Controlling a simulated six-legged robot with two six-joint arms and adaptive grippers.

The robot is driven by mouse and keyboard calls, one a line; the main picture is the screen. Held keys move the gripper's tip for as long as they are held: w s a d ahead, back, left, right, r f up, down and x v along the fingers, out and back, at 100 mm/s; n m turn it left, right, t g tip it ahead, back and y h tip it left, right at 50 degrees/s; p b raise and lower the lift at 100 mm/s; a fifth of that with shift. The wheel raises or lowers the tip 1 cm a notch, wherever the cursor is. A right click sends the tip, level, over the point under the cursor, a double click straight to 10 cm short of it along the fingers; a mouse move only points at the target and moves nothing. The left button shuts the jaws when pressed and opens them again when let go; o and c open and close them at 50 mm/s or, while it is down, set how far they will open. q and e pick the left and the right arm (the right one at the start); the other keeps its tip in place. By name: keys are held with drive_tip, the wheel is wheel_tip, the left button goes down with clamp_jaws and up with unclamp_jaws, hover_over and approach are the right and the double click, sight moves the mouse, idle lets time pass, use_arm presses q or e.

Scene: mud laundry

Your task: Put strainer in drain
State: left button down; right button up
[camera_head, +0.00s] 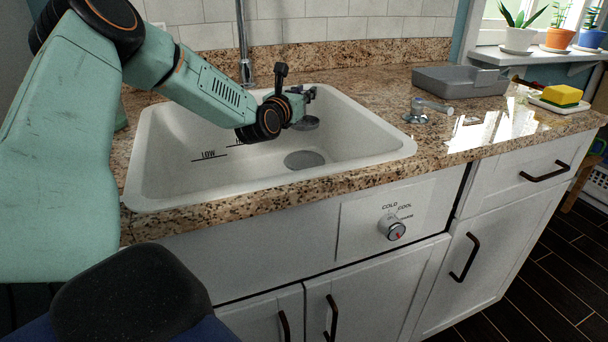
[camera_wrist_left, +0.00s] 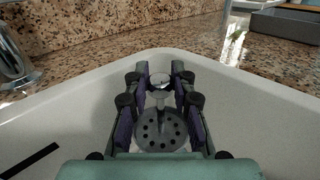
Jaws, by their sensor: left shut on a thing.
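The strainer (camera_wrist_left: 160,131) is a grey disc with holes and an upright knob. In the left wrist view its stem is between the fingers of my left gripper (camera_wrist_left: 159,84), which is shut on it. In the head view the left gripper (camera_head: 303,94) is over the white sink (camera_head: 170,180), with the strainer (camera_head: 307,123) hanging level below it. The drain (camera_head: 304,160) is a round grey opening in the sink floor, nearer to the camera than the strainer and apart from it. My right gripper is not in view.
The faucet (camera_head: 244,50) stands behind the sink. A lever handle (camera_head: 432,105), a grey tray (camera_head: 460,82) and a yellow-green sponge (camera_head: 562,95) on a dish are on the granite counter to the right. A temperature knob (camera_head: 392,228) is on the cabinet front.

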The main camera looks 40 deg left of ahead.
sight(304, 121)
use_arm(q)
drive_tip(key=shift+d+f+b, duration=0.2)
drive_tip(key=shift+f+b, duration=0.1)
drive_tip(key=shift+f, duration=0.15)
wheel_tip(304, 121, down, 6)
drive_tip(key=shift+a+r+b, duration=0.1)
drive_tip(key=shift+a+b, duration=0.05)
drive_tip(key=shift+b, duration=0.85)
drive_tip(key=shift+f+b, duration=0.8)
drive_tip(key=shift+f, duration=1.3)
